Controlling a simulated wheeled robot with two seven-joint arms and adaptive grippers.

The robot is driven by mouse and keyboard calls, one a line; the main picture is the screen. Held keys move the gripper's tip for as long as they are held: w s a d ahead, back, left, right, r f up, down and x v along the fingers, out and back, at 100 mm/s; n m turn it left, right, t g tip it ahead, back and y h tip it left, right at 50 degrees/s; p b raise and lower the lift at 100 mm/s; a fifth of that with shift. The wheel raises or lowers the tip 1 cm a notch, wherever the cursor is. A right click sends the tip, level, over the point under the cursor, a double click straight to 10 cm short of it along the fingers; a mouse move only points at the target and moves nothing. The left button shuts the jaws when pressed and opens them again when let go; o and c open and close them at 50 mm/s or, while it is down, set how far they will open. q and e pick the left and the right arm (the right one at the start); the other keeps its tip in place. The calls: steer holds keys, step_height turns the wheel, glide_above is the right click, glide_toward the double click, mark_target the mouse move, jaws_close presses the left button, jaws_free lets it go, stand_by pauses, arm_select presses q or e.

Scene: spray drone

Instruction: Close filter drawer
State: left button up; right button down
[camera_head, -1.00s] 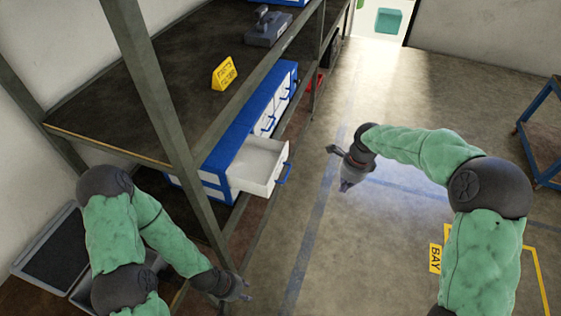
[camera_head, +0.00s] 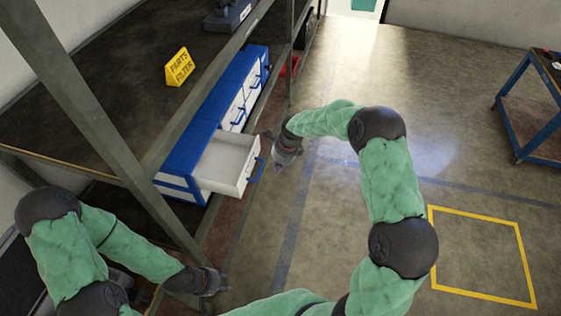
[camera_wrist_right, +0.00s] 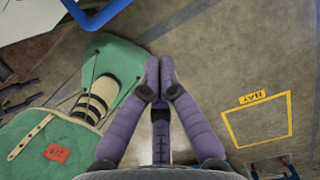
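The open filter drawer (camera_head: 243,177) is white with a blue handle (camera_head: 259,168). It sticks out from the blue-and-white drawer unit (camera_head: 190,150) on the lower shelf, and its inside looks empty. My right gripper (camera_head: 281,160) is just right of the handle and apart from it in the head view. In the right wrist view its two fingers (camera_wrist_right: 160,75) meet at the tips with nothing between them. A blue bar and white surface (camera_wrist_right: 95,10) show at that view's top left. My left gripper (camera_head: 214,283) is low, below the drawer, its fingers too small to read.
A yellow "PARTS FILTER" sign (camera_head: 179,68) and a grey device (camera_head: 228,15) stand on the upper shelf. A shelf post (camera_head: 100,130) rises left of the drawer. A blue cart (camera_head: 530,105) stands at the right. The floor around the yellow square (camera_head: 480,295) is clear.

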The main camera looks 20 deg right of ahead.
steer(key=a, duration=0.1)
steer(key=w+a+f, duration=0.1)
steer(key=w+a+f+b, duration=0.1)
steer(key=shift+w+a, duration=0.2)
steer(key=shift+a, duration=0.05)
stand_by(0.4)
